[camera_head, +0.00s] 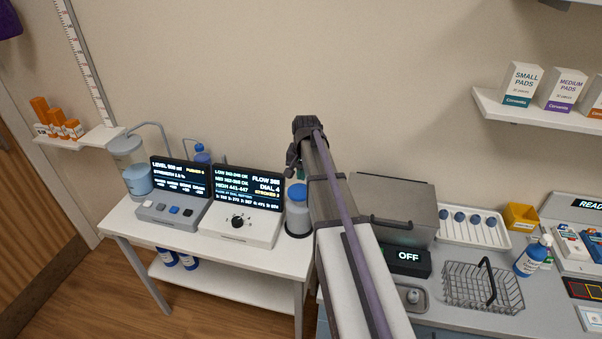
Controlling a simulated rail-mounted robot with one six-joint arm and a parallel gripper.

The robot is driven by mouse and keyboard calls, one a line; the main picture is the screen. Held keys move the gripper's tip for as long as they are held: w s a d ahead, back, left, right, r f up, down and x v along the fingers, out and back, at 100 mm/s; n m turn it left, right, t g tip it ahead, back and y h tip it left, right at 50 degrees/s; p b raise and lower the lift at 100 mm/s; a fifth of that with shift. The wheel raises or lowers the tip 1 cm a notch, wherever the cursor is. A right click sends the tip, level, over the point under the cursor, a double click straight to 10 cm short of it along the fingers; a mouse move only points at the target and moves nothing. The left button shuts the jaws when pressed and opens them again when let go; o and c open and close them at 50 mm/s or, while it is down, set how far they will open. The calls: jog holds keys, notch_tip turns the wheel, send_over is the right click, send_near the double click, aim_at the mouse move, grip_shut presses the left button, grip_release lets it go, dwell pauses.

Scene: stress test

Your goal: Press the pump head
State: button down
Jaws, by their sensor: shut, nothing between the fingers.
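My gripper (292,168) is at the far end of my arm, dark and small in the picture, shut and empty. It is seen just above a grey-white canister (298,219) with a blue top (297,192), at the right end of the white table. The arm hides part of the canister, and I cannot tell the gap between gripper and top. Another blue top (202,156) shows behind the displays. I cannot tell which is the task's pump head.
The white table (265,262) holds two control consoles with displays (179,181) (248,188) and a clear tank (131,164). A grey lidded box (405,195), a wire basket (470,292) and an OFF display (408,260) stand on the right counter. A shelf (525,112) holds pad boxes.

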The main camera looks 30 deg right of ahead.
jog(key=r+p, duration=0.3)
jog(key=r, duration=0.2)
jog(key=shift+s, duration=0.2)
dwell(0.3)
jog(key=s+a+f+n+b, duration=0.3)
jog(key=s+a+n, duration=0.1)
jog(key=s+a, duration=0.6)
jog(key=s+a+f+n+g+b, duration=0.1)
jog(key=s+a+f+n+b, duration=0.3)
jog(key=s+a, duration=0.6)
jog(key=shift+a+f, duration=0.15)
jog(key=shift+a, duration=0.35)
jog(key=shift+s, duration=0.1)
